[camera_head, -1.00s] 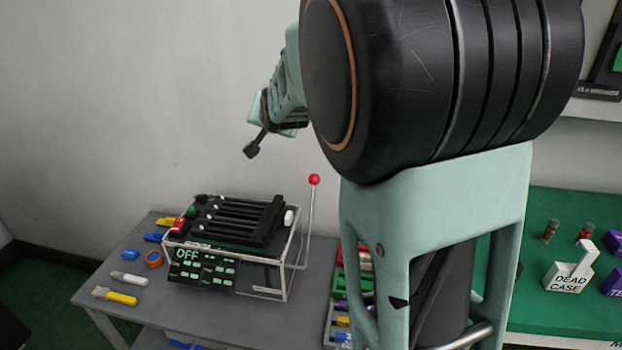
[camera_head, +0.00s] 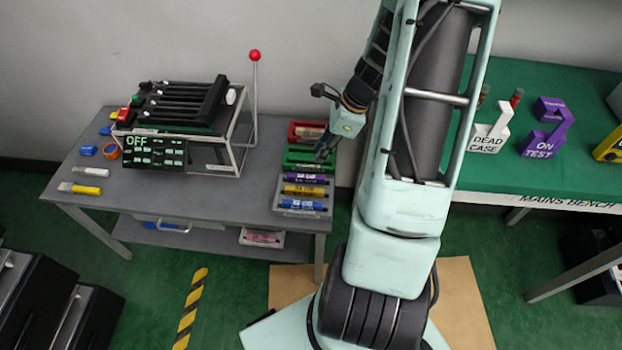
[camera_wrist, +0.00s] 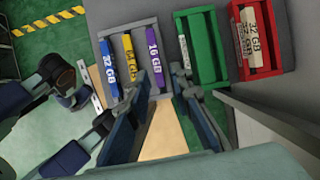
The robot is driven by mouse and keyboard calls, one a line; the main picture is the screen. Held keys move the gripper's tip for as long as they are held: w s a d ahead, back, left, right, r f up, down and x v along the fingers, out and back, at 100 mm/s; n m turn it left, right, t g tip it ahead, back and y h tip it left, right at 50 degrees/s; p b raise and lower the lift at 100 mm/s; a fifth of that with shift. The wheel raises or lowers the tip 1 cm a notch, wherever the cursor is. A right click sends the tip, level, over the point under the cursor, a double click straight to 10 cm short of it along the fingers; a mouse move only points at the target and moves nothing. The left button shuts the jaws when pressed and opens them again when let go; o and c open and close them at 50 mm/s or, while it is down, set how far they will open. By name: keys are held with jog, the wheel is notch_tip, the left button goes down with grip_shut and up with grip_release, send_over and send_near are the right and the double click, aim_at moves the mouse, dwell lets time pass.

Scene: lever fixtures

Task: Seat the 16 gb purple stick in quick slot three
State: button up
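The purple 16 GB stick (camera_head: 306,179) lies in a grey tray (camera_head: 300,212) on the grey table, beside a yellow stick (camera_head: 305,190) and a blue stick (camera_head: 303,204). In the wrist view the purple stick (camera_wrist: 155,61) is readable as 16 GB, ahead of my fingers. My gripper (camera_head: 324,155) is above the trays, open and empty; its spread fingers show in the wrist view (camera_wrist: 157,90). The device with black slots (camera_head: 187,101) stands left on the table, its display (camera_head: 155,153) reading OFF. The slot numbers are too small to read.
A red-knobbed lever (camera_head: 255,90) rises at the device's right side. Green (camera_head: 292,166) and red (camera_head: 293,139) trays sit behind the grey one. The table between device and trays is clear.

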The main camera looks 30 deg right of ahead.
jog(key=b, duration=0.1)
send_over(307, 176)
jog(key=s+d, duration=0.1)
jog(key=d, duration=0.1)
notch_tip(307, 176, down, 6)
jog(key=shift+a+r, duration=0.1)
jog(key=shift+r, duration=0.15)
jog(key=shift+b+x, duration=0.8)
jog(key=shift+x, duration=1.75)
jog(key=shift+s+f, duration=0.1)
jog(key=shift+f, duration=0.05)
jog(key=shift+c, duration=0.5)
grip_shut()
